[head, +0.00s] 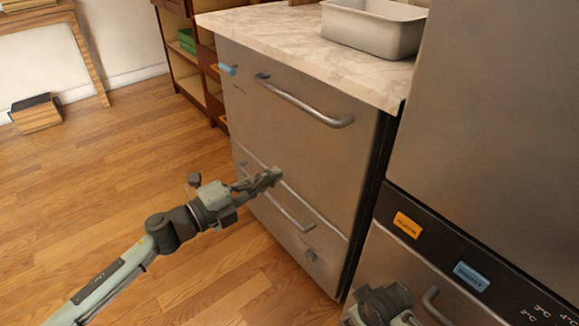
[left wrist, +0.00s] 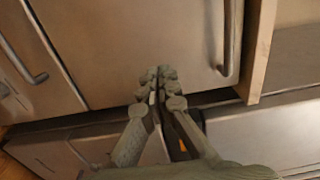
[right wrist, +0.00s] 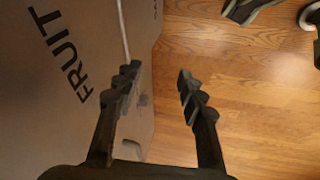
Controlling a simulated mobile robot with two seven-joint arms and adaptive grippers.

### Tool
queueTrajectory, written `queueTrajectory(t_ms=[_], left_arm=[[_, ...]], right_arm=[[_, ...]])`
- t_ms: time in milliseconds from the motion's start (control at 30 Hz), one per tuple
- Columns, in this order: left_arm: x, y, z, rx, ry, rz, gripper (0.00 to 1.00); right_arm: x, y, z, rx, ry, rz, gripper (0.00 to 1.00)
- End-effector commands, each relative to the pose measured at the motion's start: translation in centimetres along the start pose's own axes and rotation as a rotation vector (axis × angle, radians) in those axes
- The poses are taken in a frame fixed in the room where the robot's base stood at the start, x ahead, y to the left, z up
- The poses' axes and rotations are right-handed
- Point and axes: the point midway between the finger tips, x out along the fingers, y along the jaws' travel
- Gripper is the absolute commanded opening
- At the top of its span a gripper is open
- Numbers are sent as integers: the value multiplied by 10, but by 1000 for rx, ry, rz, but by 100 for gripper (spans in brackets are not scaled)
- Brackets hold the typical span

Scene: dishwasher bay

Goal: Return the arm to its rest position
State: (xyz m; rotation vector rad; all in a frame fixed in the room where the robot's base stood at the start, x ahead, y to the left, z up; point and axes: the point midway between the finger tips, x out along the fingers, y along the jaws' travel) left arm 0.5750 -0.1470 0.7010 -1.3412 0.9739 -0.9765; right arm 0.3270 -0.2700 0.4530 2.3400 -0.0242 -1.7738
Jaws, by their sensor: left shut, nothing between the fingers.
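My left gripper (head: 272,178) is shut and empty. In the head view it is in front of the steel drawer unit (head: 305,75), near the lower handle; I cannot tell whether it touches. The left wrist view shows its closed fingers (left wrist: 160,73) before steel fronts. My right gripper (right wrist: 157,72) is open in the right wrist view, with nothing between its fingers. Beside it on the left is a large tan surface marked FRUIT (right wrist: 70,55). Part of my right arm shows at the bottom of the head view, low before the dishwasher front.
A grey metal pan (head: 372,32) sits on the marble counter (head: 300,45). The dishwasher (head: 480,240) at right has orange and blue labels. A wooden shelf (head: 185,70) and a small wooden box (head: 37,116) stand behind. Wooden floor (head: 110,190) lies open at left.

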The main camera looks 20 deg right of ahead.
Motion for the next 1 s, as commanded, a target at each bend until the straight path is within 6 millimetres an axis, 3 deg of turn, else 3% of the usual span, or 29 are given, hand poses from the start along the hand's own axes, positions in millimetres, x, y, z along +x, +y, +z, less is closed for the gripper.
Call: queueTrajectory(t_ms=[133,333,467,533,600,733,867,1000], left_arm=[[-13,0,0,0,-1,0,0],[-16,-2,3,-28,-32,-14,0],[-29,-6,30,-204,-236,-86,0],[-56,3,57,-376,-433,-132,0],[-97,26,82,-571,-648,-160,0],[-178,83,97,-866,-971,-160,0],[-256,143,80,-1115,-1239,-121,0],[-336,199,35,-1351,-1496,-52,0]], right_arm=[[-3,0,-2,1,3,0,40],[-7,1,-5,1,11,1,40],[-7,1,-5,1,13,0,40],[-6,1,-5,1,14,0,40],[-1,0,-2,1,8,-1,40],[6,-1,5,0,-10,-4,40],[8,-2,4,-1,-7,-6,40],[10,-2,2,-1,-1,-7,40]])
